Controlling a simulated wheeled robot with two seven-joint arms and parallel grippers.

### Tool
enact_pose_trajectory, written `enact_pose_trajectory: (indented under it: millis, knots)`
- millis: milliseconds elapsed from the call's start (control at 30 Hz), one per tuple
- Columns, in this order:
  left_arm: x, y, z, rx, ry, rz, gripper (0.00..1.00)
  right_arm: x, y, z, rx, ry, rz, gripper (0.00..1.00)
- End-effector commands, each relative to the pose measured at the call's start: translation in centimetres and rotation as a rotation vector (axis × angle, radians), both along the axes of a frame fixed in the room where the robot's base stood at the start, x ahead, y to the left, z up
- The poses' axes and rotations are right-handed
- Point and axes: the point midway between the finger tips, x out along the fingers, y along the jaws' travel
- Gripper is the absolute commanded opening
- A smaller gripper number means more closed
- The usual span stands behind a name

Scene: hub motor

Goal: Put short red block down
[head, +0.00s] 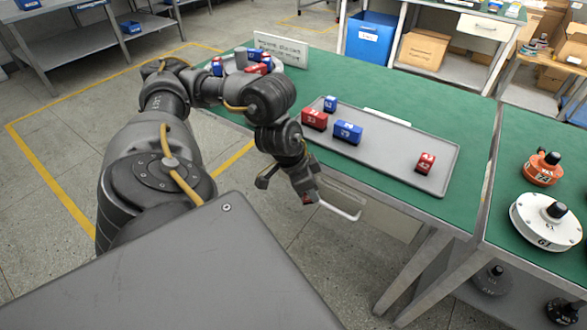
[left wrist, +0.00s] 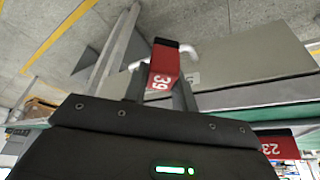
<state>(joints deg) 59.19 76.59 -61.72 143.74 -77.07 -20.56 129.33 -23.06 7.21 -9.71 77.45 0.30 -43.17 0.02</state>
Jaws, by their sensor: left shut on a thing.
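My left gripper (head: 306,196) hangs in front of the green table's front edge, below the tabletop, beside a white drawer handle (head: 342,211). It is shut on a short red block (left wrist: 163,66) with a dark end and the number 39, seen between the fingers in the left wrist view. In the head view only a bit of the block shows at the fingertips. A grey tray (head: 400,142) lies on the table. On it are a red block (head: 314,119), a small blue block (head: 330,104), a blue block (head: 348,132) and a small red block (head: 425,163).
A cluster of red and blue blocks (head: 262,66) sits at the table's far left, partly behind my arm, near a white sign (head: 281,48). An orange motor part (head: 543,168) and a white hub (head: 546,222) stand on the right table. The tray's middle right has free room.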

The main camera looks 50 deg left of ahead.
Motion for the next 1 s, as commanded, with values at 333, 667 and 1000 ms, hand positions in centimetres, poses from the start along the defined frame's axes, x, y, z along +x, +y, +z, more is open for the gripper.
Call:
enact_pose_trajectory:
  millis: [333, 667, 1000]
  knots:
    - [1.1, -2.8, 0.3, -0.001, -0.003, -0.082, 0.01, -0.2, 0.0, 0.0, 0.0, 0.002, 0.0, 0.36]
    - [3.0, -7.3, 1.6, 0.001, -0.003, -0.236, 0.01, -1.3, 0.7, -0.2, 0.01, 0.017, -0.005, 0.36]
    - [6.0, -12.5, 6.0, 0.004, -0.006, -0.454, 0.01, -0.9, 0.8, -0.2, 0.012, 0.011, -0.006, 0.36]
